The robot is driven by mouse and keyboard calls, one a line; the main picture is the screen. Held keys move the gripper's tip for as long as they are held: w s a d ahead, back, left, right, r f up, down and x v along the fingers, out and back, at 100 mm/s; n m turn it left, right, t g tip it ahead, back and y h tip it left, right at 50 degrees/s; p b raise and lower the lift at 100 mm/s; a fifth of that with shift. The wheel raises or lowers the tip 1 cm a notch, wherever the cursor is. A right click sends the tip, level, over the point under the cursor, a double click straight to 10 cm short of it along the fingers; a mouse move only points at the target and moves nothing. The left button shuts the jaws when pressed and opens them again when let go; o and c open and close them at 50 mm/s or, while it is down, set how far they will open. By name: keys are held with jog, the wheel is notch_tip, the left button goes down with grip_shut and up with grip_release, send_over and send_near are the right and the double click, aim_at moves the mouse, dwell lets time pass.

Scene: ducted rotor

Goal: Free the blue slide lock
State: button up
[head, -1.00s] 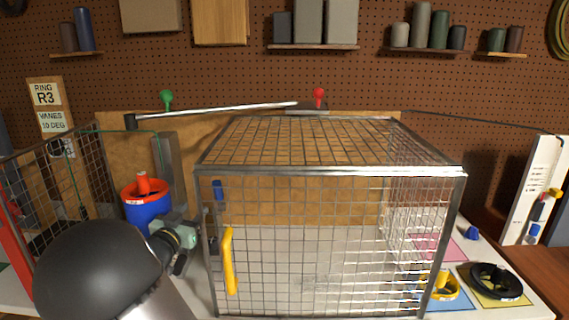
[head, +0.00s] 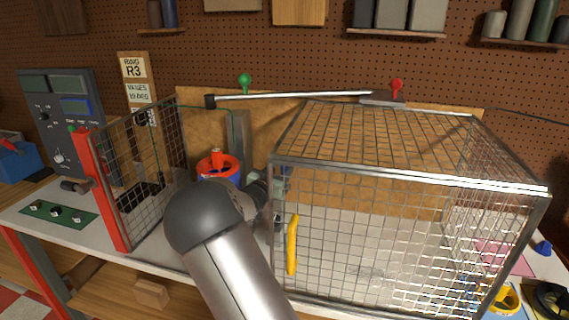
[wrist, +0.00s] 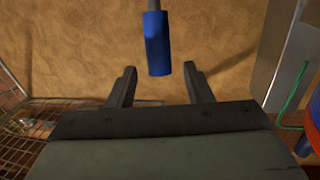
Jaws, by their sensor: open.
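The blue slide lock (wrist: 157,45) shows in the wrist view as a blue cylindrical grip on a thin grey rod, at the top centre. My gripper (wrist: 159,82) is open, with one dark finger on each side below the grip's lower end. I see no clear contact between the fingers and the grip. In the head view my gripper (head: 281,186) is at the upper left front edge of the wire cage (head: 410,175) and largely hides the lock. The cage front has a yellow handle (head: 292,245).
An open mesh panel with a red post (head: 103,190) stands further left. A metal bar (head: 290,96) with green and red knobs runs behind the cage.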

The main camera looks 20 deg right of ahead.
jog(key=shift+p+x, duration=0.3)
jog(key=shift+x, duration=1.45)
